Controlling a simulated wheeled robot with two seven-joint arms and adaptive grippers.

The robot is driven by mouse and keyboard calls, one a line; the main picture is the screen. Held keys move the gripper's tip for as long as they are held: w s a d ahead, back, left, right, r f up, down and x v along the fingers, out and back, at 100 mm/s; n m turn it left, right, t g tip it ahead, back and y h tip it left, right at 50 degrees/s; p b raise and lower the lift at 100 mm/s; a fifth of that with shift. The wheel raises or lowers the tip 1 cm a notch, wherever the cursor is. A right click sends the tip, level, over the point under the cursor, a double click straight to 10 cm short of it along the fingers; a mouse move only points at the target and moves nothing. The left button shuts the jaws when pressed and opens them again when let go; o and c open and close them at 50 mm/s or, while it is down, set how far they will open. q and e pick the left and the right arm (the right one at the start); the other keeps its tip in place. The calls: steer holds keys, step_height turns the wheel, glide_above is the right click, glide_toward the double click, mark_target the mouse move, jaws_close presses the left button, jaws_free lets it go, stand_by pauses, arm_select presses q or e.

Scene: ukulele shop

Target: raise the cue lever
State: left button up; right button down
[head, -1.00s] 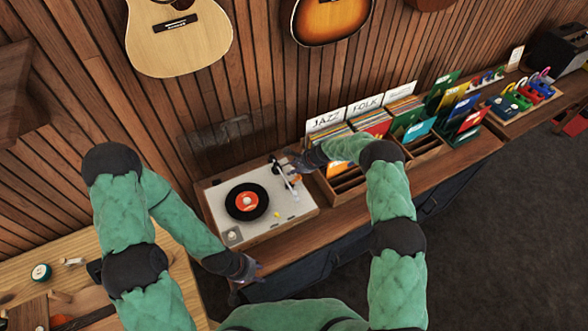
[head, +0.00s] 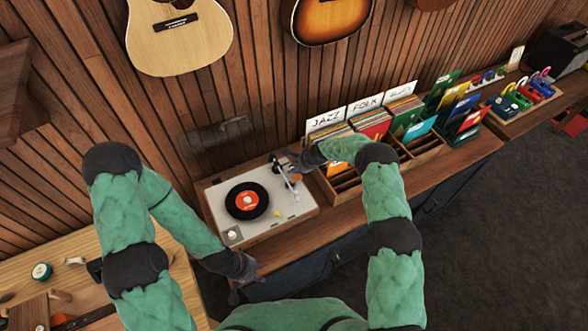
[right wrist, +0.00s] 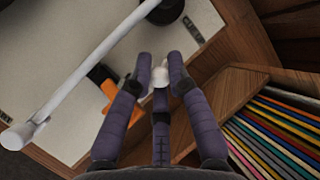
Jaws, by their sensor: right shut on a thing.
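The turntable (head: 229,217) stands on the wooden counter, with a black record (head: 247,201) with an orange label on its platter. The pale tonearm (head: 281,173) runs along its right side; in the right wrist view the tonearm (right wrist: 82,68) crosses diagonally. My right gripper (head: 292,161) is at the turntable's back right corner. In the right wrist view its fingers close around a small pale tip (right wrist: 160,77), which appears to be the cue lever; the fingers hide most of it. An orange part (right wrist: 108,90) sits beside the left finger. My left gripper (head: 246,268) is by the counter's front edge, its jaws unclear.
Record bins (head: 345,184) with Jazz and Folk dividers stand close to the right of the turntable. Their sleeves (right wrist: 275,135) show near my right gripper. A tray of coloured items (head: 527,98) is farther right. Guitars hang on the slatted wall. A wooden bench (head: 105,240) is at left.

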steer(key=shift+w+a+g+b, duration=0.15)
steer(key=shift+w+g+b, duration=0.3)
steer(key=shift+b, duration=0.2)
steer(key=g+b, duration=0.1)
steer(key=b, duration=0.2)
steer(key=g+h+b, duration=0.1)
steer(key=b, duration=0.3)
steer(key=shift+w+a+m, duration=0.1)
steer(key=shift+w+m, duration=0.2)
steer(key=shift+w, duration=0.1)
steer(key=shift+r+g+h+b, duration=0.25)
steer(key=shift+h+b, duration=0.15)
steer(key=shift+b, duration=0.25)
steer(key=c, duration=1.4)
jaws_free()
steer(key=shift+o, duration=0.9)
steer(key=shift+d, duration=0.2)
steer(key=shift+a, duration=0.1)
